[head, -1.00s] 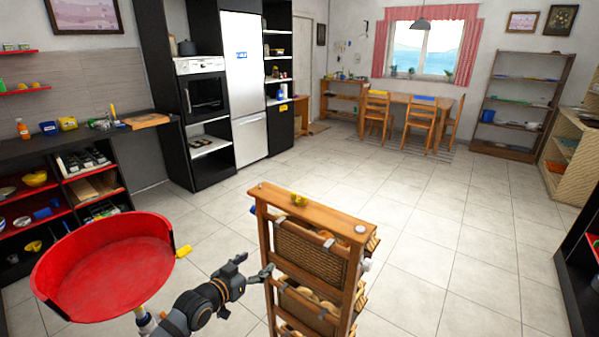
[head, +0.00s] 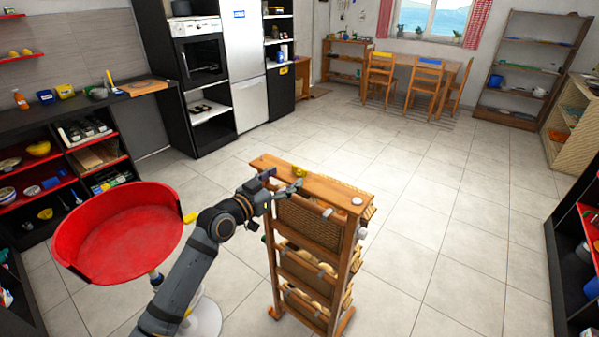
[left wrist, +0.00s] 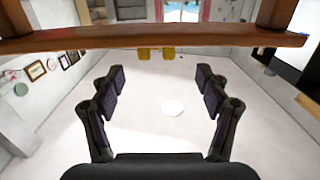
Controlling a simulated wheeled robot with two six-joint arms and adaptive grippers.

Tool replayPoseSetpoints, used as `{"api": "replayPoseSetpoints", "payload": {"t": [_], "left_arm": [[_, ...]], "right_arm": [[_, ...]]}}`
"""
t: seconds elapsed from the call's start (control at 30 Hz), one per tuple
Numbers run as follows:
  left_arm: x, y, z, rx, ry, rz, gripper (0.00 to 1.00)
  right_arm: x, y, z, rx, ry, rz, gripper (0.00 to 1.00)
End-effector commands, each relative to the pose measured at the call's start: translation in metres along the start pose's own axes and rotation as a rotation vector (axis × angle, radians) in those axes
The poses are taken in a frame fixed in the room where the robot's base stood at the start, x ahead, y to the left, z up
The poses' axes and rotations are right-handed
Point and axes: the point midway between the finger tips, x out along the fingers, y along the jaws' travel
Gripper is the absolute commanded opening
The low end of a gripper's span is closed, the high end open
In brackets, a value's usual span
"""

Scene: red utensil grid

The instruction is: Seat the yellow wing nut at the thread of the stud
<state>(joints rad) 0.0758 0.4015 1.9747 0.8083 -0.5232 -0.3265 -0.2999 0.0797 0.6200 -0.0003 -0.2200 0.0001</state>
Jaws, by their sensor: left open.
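The yellow wing nut (head: 299,171) rests on the top board of a wooden rack, toward its left end. In the left wrist view, which appears upside down, its two yellow wings (left wrist: 168,52) stick out from the board edge, between my finger lines and beyond the fingertips. My left gripper (head: 283,181) is open and empty at the rack's top edge, close to the wing nut; its spread fingers also show in the left wrist view (left wrist: 160,82). I cannot make out the stud or its thread clearly. My right gripper is out of view.
The wooden rack (head: 318,183) holds baskets, with a pale round disc (head: 356,201) on top at the right. A red round seat (head: 120,232) stands left of my arm. Dark shelving lines the left and right; the tiled floor behind the rack is open.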

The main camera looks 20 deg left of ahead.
Motion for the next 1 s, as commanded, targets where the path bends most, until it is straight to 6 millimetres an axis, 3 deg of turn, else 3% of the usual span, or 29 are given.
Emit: {"api": "replayPoseSetpoints", "payload": {"t": [0.2, 0.33, 0.6, 0.93, 1.0], "left_arm": [[0.029, 0.005, -0.011, -0.008, 0.002, 0.000, 0.75], [0.047, 0.005, -0.007, -0.004, 0.000, -0.001, 0.75], [0.051, 0.005, -0.004, 0.000, -0.001, -0.001, 0.75], [0.051, 0.005, -0.004, 0.000, -0.001, -0.001, 0.32], [0.051, 0.005, -0.004, 0.000, -0.001, -0.001, 0.31]], "right_arm": [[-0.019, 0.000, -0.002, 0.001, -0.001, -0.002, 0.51], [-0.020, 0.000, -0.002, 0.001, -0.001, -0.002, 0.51], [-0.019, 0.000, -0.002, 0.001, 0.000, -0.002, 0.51], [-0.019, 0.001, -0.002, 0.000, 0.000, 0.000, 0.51], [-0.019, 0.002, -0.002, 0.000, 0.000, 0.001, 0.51]]}}
